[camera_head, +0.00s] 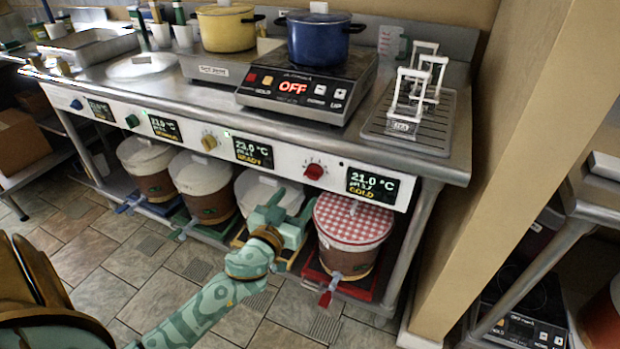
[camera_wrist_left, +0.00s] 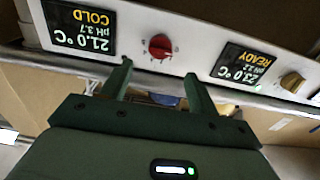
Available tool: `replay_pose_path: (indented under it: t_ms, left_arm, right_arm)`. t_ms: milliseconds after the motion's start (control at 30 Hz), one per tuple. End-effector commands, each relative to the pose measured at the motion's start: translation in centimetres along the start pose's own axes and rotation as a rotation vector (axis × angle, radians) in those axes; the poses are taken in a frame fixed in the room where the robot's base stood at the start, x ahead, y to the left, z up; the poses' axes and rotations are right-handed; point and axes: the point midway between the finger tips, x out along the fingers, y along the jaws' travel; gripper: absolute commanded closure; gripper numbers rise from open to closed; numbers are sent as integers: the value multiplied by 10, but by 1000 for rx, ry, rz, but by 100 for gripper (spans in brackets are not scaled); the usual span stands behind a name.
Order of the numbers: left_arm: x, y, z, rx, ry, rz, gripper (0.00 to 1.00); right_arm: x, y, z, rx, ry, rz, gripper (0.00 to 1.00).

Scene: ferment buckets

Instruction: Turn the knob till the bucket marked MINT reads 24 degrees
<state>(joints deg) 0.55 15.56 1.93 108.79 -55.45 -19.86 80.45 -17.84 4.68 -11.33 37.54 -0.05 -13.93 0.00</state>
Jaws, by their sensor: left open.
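The panel under the steel counter carries the red knob (camera_head: 314,171), the yellow knob (camera_head: 209,142), the green knob (camera_head: 132,121) and the blue knob (camera_head: 76,104). The display (camera_head: 372,186) right of the red knob reads 21.0 °C, pH 3.7, COLD. The display (camera_head: 253,152) right of the yellow knob reads 23.0 °C, READY. I cannot read MINT on any bucket. My left gripper (camera_head: 292,206) is open and empty, below and in front of the red knob. In the left wrist view the red knob (camera_wrist_left: 160,46) lies beyond the gap between its fingertips (camera_wrist_left: 158,80), apart from them.
A bucket with a red checked cover (camera_head: 353,219) stands right of my left gripper. Pale-covered buckets (camera_head: 207,174) stand to the left. A hotplate (camera_head: 310,90) showing OFF bears a blue pot (camera_head: 318,40). A wall edge (camera_head: 490,180) bounds the right side.

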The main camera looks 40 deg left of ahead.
Motion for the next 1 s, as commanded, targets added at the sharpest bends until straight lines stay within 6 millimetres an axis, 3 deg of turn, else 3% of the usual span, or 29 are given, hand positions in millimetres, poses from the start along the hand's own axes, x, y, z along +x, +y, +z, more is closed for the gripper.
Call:
replay_pose_path:
  t_ms: [100, 333, 500, 767, 800, 933, 1000]
  left_arm:
    - [32, -1, 1, 6, 1, 0, 40]
    - [75, 0, 2, 3, -2, -1, 40]
    - [88, 0, 2, 1, -2, -1, 40]
    - [89, 0, 1, 0, -2, -1, 40]
    - [89, 0, 1, 1, -2, -1, 42]
    - [89, 0, 1, 1, -2, -1, 78]
    - [89, 0, 1, 1, -2, -1, 84]
  right_arm:
    - [4, 1, 1, -5, -9, 0, 64]
    - [8, 12, -4, -21, -9, 15, 64]
    - [8, 19, -5, -30, -15, 24, 64]
    - [7, 14, 0, -29, -18, 18, 64]
    - [7, 13, 1, -29, -20, 17, 64]
    - [7, 12, 4, -28, -24, 15, 64]
    - [7, 11, 4, -28, -25, 14, 64]
